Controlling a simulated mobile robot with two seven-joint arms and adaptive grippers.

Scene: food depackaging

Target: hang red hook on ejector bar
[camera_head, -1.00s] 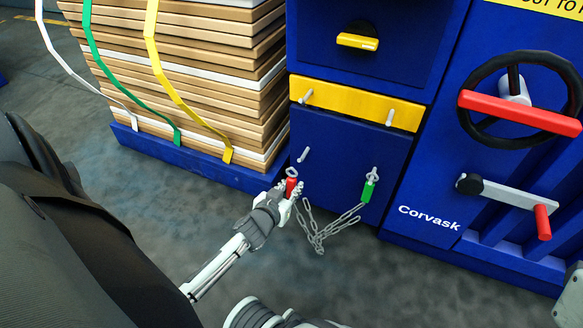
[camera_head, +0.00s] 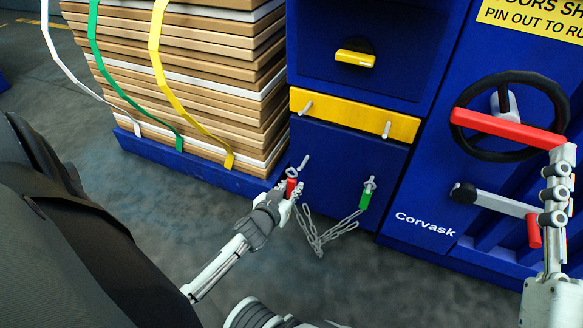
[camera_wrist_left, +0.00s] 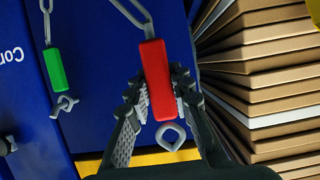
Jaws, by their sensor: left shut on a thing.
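The red hook (camera_head: 291,187) has a red body with a grey ring on top and a chain below. My left gripper (camera_head: 286,192) is shut on its red body, low before the blue cabinet. The left wrist view shows the red hook (camera_wrist_left: 158,80) between the fingers, with its ring (camera_wrist_left: 170,136) free of the fingers. A short grey peg (camera_head: 304,161) is right beside the ring; I cannot tell if they touch. A yellow bar (camera_head: 350,117) with two pegs is higher up; no label marks which part is the ejector bar. My right gripper (camera_head: 557,185) is at the right edge, its opening unclear.
A green hook (camera_head: 365,199) hangs from another peg, joined to the red one by a slack chain (camera_head: 318,240). A cardboard stack (camera_head: 190,80) on a blue pallet stands close on the left. A black wheel (camera_head: 508,82) and a crank (camera_head: 500,202) are on the right.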

